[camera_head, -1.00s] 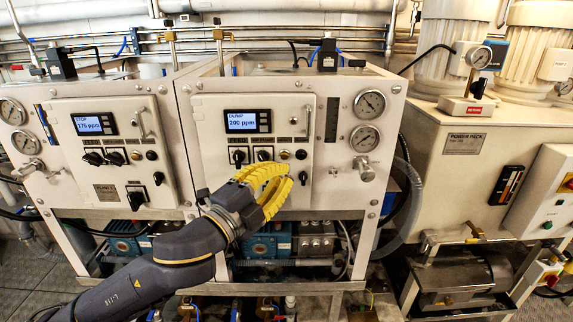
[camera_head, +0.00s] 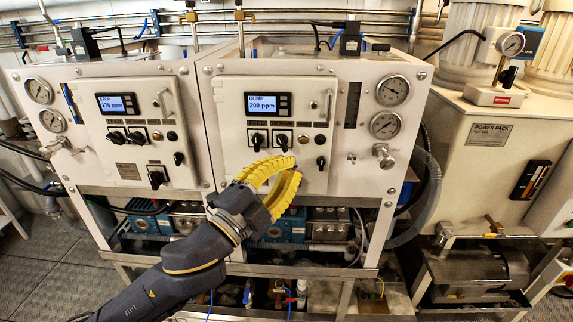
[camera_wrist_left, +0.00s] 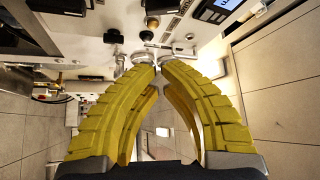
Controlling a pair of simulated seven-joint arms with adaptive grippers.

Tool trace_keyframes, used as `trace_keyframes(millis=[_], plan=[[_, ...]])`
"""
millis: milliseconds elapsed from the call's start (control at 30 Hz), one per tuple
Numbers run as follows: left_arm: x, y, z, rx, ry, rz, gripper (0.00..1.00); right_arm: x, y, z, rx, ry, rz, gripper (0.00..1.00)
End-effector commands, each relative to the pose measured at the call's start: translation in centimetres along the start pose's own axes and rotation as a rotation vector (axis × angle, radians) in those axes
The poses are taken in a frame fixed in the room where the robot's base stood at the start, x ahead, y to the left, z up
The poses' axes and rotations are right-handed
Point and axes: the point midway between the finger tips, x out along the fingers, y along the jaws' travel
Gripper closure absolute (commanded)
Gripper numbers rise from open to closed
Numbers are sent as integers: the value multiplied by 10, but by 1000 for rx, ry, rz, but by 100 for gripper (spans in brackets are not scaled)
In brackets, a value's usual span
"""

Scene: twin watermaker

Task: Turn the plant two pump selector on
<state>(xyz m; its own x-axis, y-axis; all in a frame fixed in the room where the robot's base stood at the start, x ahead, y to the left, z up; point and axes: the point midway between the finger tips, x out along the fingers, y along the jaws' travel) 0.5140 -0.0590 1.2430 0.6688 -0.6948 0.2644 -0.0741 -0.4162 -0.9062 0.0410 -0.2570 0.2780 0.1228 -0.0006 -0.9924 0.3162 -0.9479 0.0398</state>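The right-hand watermaker panel (camera_head: 230,110) has a lit display (camera_head: 263,104) reading 200 ppm. Below the display sit two black selector knobs (camera_head: 257,140) (camera_head: 281,140), both with upright handles, and smaller controls to their right. I cannot read which panel is plant two. My left gripper (camera_head: 296,167), with yellow fingers, is just below the right panel's knobs. My right gripper is out of view.
Pressure gauges (camera_head: 393,91) and a valve (camera_head: 384,157) sit right of the right panel. A small black knob (camera_head: 321,162) is near the fingertips. A power pack (camera_head: 470,165) stands further right. Pumps and hoses fill the frames below.

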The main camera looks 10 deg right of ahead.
Motion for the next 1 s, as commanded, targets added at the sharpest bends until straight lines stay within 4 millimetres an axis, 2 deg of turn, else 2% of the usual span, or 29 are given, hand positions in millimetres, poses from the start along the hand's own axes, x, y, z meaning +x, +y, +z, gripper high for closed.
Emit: trace_keyframes(millis=[300,533,700,1000], plan=[[55,0,-1,1,1,0,100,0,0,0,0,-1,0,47],[88,0,-1,1,1,2,100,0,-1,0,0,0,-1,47],[74,1,16,1,-1,2,100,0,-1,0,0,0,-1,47],[62,0,30,1,0,2,100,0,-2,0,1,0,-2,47]])
